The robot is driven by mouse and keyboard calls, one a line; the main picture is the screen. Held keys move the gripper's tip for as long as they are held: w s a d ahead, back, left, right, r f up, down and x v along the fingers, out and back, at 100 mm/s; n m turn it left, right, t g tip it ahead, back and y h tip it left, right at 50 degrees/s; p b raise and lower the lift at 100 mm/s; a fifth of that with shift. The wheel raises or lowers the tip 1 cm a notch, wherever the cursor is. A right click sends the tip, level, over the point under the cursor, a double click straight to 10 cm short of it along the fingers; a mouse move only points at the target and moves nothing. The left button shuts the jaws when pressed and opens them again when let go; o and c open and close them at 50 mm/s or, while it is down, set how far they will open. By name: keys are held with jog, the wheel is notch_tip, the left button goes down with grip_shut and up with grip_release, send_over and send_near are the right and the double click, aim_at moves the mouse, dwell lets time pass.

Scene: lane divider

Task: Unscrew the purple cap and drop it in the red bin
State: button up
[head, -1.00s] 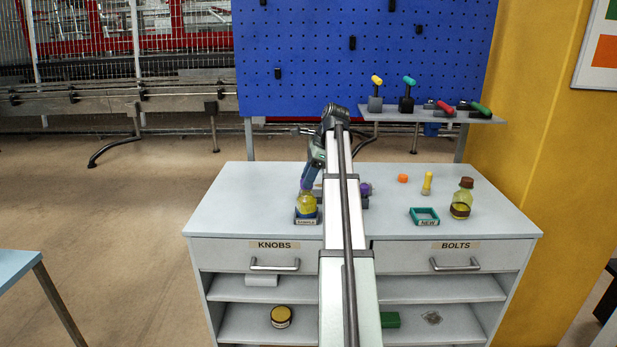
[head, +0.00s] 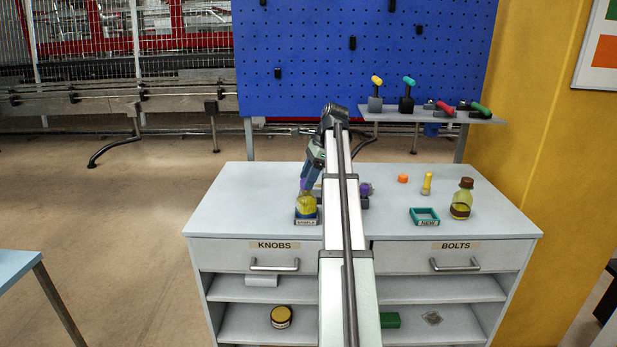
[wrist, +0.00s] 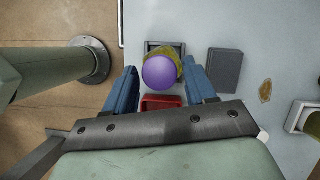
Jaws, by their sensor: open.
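The purple cap (wrist: 161,73) sits on top of a yellow bottle (head: 306,205), seen from above in the wrist view. The bottle stands in a blue holder labelled SAMPLE (head: 306,221) on the cabinet top. My gripper (wrist: 160,80) is open, with one blue finger on each side of the cap; contact cannot be told. In the head view my gripper (head: 305,182) points down at the bottle top and partly hides the cap. A small red bin (wrist: 161,103) lies just below the cap in the wrist view. My arm seems to hide it in the head view.
A teal tray labelled NEW (head: 424,217), a brown-capped bottle (head: 462,199), a yellow piece (head: 427,184) and an orange piece (head: 403,178) stand on the right. Another purple-ended item (head: 366,189) lies beside my arm. The top's left side is clear.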

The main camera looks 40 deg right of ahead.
jog(key=shift+m, duration=0.6)
jog(key=shift+s+t+h, duration=0.1)
jog(key=shift+t+h, duration=0.2)
jog(key=shift+m, duration=0.8)
jog(key=shift+a, duration=0.1)
jog(key=shift+m+t+h, duration=0.4)
jog(key=shift+m, duration=0.5)
jog(key=shift+a+m, duration=0.1)
jog(key=shift+m, duration=0.4)
jog(key=shift+m+h, duration=0.3)
